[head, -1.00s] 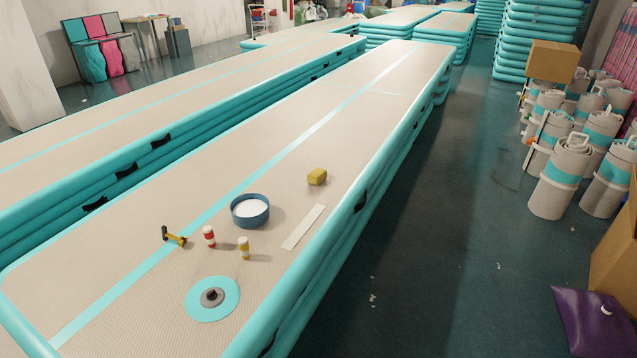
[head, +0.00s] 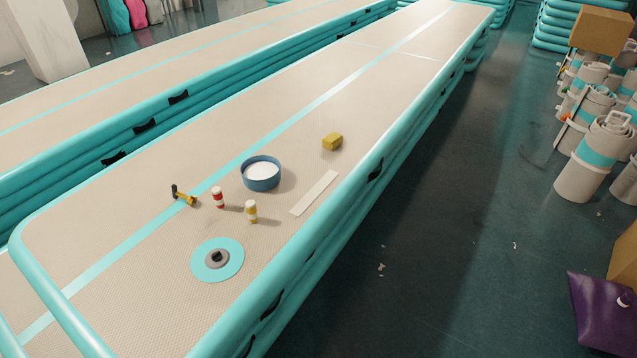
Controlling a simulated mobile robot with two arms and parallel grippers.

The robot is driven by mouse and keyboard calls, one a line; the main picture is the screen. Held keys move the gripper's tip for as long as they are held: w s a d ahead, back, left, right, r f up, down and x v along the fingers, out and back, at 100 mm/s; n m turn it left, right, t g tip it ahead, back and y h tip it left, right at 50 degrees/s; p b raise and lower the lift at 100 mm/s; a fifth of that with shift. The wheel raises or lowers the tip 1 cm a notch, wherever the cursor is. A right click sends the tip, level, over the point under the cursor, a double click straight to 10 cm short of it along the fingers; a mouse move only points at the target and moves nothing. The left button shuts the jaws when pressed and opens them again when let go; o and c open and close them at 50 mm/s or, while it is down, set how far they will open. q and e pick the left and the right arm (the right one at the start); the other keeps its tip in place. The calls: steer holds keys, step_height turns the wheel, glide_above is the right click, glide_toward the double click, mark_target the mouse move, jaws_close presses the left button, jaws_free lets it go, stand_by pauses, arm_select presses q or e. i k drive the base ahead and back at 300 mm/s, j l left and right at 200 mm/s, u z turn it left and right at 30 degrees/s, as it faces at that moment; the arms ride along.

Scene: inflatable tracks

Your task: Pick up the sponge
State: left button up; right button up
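A yellow block, which looks like the sponge (head: 332,142), lies on the beige top of the near inflatable track (head: 110,290). It is behind and to the right of a blue round tub (head: 261,180) with white contents, and apart from it. Neither of my grippers shows in the head view, so nothing is seen touching the sponge.
On the same track are a red-and-white bottle (head: 218,197), a yellow-and-white bottle (head: 251,211), a black-and-yellow tool (head: 183,196), a teal disc (head: 231,273) and a pale strip (head: 314,193). Dark floor (head: 440,240) on the right is mostly clear, with rolled mats (head: 582,178) and a purple bag (head: 600,315) beyond.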

mark_target(330, 142)
steer(key=i+l+u, duration=0.15)
steer(key=u, duration=1.3)
steer(key=l+u, duration=0.25)
steer(key=l, duration=0.2)
steer(key=l+u, duration=0.25)
steer(key=l, duration=0.25)
steer(key=l+u, duration=0.25)
steer(key=l, duration=0.2)
steer(key=k+l+u, duration=0.1)
steer(key=l+u, duration=0.15)
steer(key=l, duration=0.2)
steer(key=k+l+u, duration=0.25)
steer(key=l, duration=0.2)
steer(key=l+u, duration=0.25)
steer(key=l, duration=0.2)
steer(key=k, duration=0.05)
